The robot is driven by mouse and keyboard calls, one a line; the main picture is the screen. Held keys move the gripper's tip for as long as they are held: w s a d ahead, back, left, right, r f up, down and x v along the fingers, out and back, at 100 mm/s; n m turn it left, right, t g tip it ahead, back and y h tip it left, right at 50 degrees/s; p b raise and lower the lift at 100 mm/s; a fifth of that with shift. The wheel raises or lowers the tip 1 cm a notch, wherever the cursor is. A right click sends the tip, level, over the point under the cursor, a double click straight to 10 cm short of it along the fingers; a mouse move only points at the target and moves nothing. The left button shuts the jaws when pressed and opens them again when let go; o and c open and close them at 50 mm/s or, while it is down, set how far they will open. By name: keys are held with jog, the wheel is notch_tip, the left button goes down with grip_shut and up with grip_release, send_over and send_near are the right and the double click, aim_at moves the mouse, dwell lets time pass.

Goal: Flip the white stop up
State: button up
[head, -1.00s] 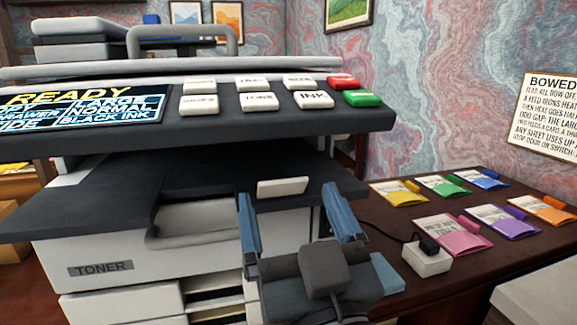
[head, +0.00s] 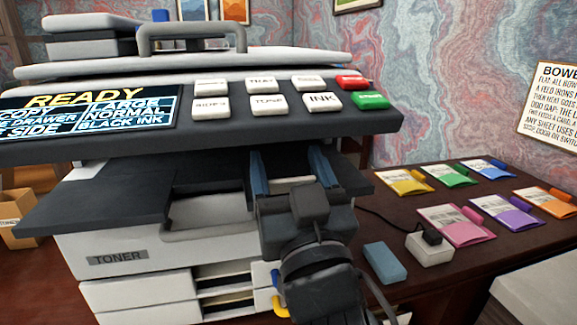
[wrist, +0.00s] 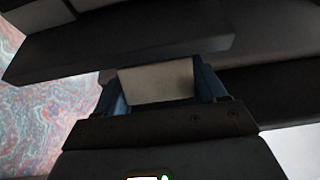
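The white stop (head: 288,181) is a small pale plate on the dark tray at the front of the copier. In the head view it shows partly between my fingers, its lower part hidden by my gripper. My gripper (head: 286,160) is open, with its two blue fingers spread to either side of the stop. In the wrist view the stop (wrist: 157,82) appears as a pale rectangle between the fingers, its face toward the camera. I cannot tell whether either finger touches it.
The copier's button panel (head: 235,127) overhangs the tray just above my fingers. Below are drawers (head: 150,290) and a yellow hook-like part (head: 278,306). On the desk at right lie several coloured packets (head: 455,225), a white box (head: 429,249) and a blue block (head: 385,263).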

jog(key=c, duration=0.6)
jog(key=shift+o, duration=0.2)
jog(key=shift+w+r+p, duration=0.1)
jog(key=shift+r+p, duration=0.2)
jog(key=shift+p, duration=0.7)
jog(key=shift+w+g+p, duration=0.15)
jog(key=shift+g+p, duration=0.55)
jog(key=shift+p, duration=0.5)
jog(key=g+p, duration=0.1)
jog(key=p, duration=0.1)
jog(key=g+h+p, duration=0.1)
jog(key=p, duration=0.2)
jog(key=shift+w+a+f, duration=0.1)
jog(key=shift+w, duration=0.2)
jog(key=shift+w+f+g+p, duration=0.1)
jog(key=shift+f+g+p, duration=0.3)
jog(key=shift+p, duration=0.5)
jog(key=o, duration=1)
jog(key=shift+c, duration=0.2)
